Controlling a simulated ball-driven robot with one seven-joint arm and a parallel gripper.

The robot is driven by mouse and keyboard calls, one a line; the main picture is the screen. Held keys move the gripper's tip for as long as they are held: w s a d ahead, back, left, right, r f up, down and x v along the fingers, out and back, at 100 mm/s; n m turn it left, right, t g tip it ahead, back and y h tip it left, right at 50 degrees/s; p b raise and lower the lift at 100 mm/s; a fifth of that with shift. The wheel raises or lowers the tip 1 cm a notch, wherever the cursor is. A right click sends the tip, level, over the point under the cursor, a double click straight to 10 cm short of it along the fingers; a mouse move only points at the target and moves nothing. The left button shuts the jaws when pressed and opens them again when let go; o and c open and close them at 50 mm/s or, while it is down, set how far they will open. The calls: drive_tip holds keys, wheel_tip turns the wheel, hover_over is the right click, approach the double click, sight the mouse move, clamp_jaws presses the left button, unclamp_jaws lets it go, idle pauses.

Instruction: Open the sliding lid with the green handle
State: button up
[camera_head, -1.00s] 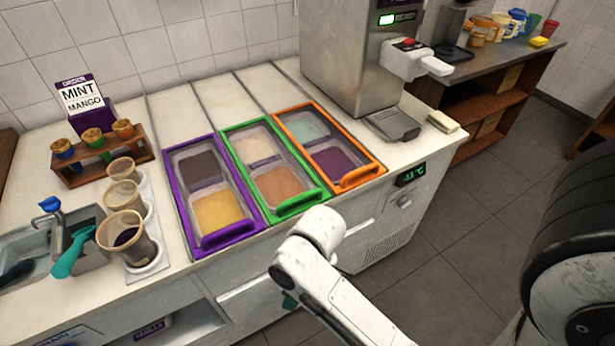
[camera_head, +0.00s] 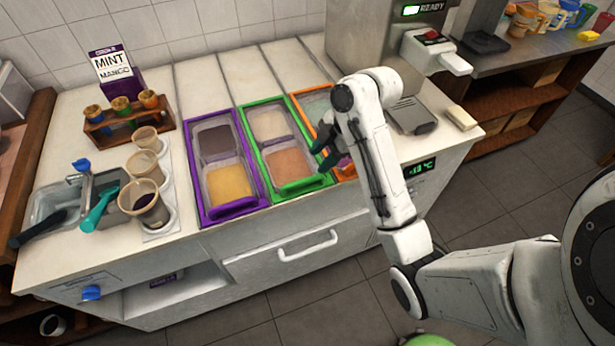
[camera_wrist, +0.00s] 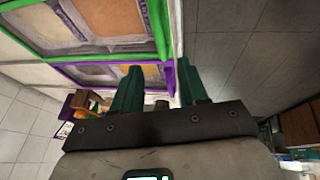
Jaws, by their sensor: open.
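The sliding lid with the green handle (camera_head: 282,157) is a clear panel in a green frame, the middle of three on the counter. It looks shut, with pale and tan-brown toppings under it. Its green handle (camera_head: 303,187) is at the front end; in the wrist view a green bar (camera_wrist: 159,28) shows ahead of the fingers. My gripper (camera_head: 322,150) is open, with teal fingers, over the right side of the green lid near its front end. In the wrist view my gripper (camera_wrist: 160,90) appears empty. I cannot tell whether it touches the handle.
The purple-framed lid (camera_head: 208,207) is left of the green one. The orange-framed lid (camera_head: 345,171) is to the right, partly hidden by my arm.

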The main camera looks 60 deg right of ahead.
sight(302, 181)
drive_tip(key=shift+b+x, duration=1.2)
drive_tip(key=shift+x, duration=3.6)
drive_tip(key=shift+c, duration=0.3)
clamp_jaws()
